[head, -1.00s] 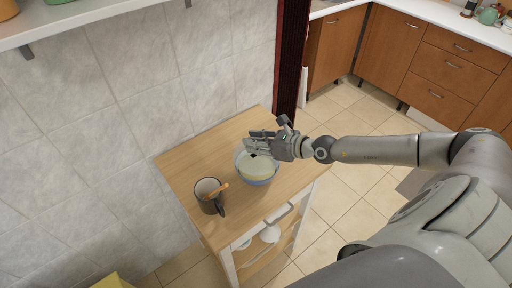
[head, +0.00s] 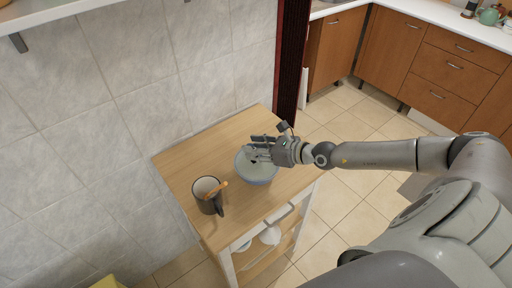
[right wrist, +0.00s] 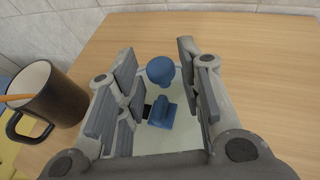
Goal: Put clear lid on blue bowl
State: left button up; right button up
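The blue bowl (head: 258,182) stands on the small wooden table in the head view. A pale, see-through lid (head: 256,169) shows at its top, and I cannot tell exactly how it sits on the rim. In the right wrist view the lid's blue knob (right wrist: 160,70) stands between the fingers, with a blue foot below it. My right gripper (head: 258,148) is just above the lid. Its fingers are apart, with visible gaps on both sides of the knob. My left gripper is not in view.
A dark mug (head: 210,205) with an orange-brown utensil stands left of the bowl. The wooden table top (head: 196,160) is bare behind them, up to the tiled wall (head: 140,110). White dishes (head: 270,235) lie on a shelf below.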

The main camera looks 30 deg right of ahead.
jog(key=shift+o, duration=0.4)
jog(key=shift+r+p, duration=0.7)
jog(key=shift+p, duration=0.1)
jog(key=b+v, duration=0.3)
jog(key=v, duration=0.9)
jog(key=shift+f+b, duration=0.2)
jog(key=shift+b, duration=0.15)
